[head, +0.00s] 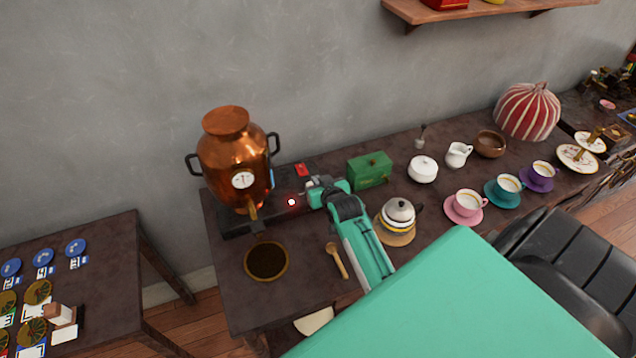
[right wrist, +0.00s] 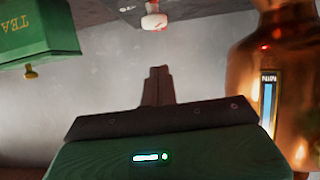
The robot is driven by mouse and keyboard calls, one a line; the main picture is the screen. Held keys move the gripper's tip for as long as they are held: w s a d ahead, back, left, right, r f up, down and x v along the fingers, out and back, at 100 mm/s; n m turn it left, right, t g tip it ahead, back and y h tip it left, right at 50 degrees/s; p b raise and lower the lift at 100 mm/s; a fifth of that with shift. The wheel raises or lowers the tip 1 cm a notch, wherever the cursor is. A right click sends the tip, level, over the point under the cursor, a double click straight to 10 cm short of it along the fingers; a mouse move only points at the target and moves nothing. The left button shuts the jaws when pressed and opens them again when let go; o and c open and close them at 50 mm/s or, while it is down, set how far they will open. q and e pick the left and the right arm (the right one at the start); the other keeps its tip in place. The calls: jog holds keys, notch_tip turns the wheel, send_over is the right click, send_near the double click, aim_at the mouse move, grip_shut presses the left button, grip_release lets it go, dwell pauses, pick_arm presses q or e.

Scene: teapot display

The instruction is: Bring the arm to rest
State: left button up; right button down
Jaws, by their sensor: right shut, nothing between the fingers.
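My right arm comes in from the lower right, a teal forearm with a dark wrist. Its right gripper (head: 312,192) is above the table between the copper urn (head: 232,160) and the green tea box (head: 369,170). In the right wrist view the dark fingers (right wrist: 157,75) are together with nothing between them. That view also shows the tea box (right wrist: 38,38) upside down at the upper left and the urn (right wrist: 285,90) close on the right. My left gripper is not in view.
The dark table (head: 300,310) also bears a wooden spoon (head: 337,260), a round dark dish (head: 266,261), a teapot (head: 398,217), a sugar bowl (head: 422,169), and several cups on saucers. A second table (head: 105,245) stands at left.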

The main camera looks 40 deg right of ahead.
dwell(0.5)
jog(key=s+a+r+n+g+y, duration=0.1)
jog(key=s+a+n+g, duration=0.15)
jog(key=s+a, duration=0.6)
jog(key=s+a+r+n+g+y, duration=0.1)
jog(key=s+a+g, duration=0.25)
jog(key=s, duration=0.95)
jog(key=s+a+r+n+g+y, duration=0.1)
jog(key=s+a+g, duration=0.3)
jog(key=s, duration=0.7)
notch_tip(320, 180, down, 31)
jog(key=a, duration=0.1)
jog(key=s+d+f+g, duration=0.1)
jog(key=s+f, duration=0.9)
jog(key=s+d+f+g, duration=0.1)
jog(key=s+d+f, duration=0.1)
jog(key=s+f, duration=0.7)
jog(key=shift+s+d+f, duration=0.25)
jog(key=shift+s+f, duration=0.1)
jog(key=shift+s, duration=0.2)
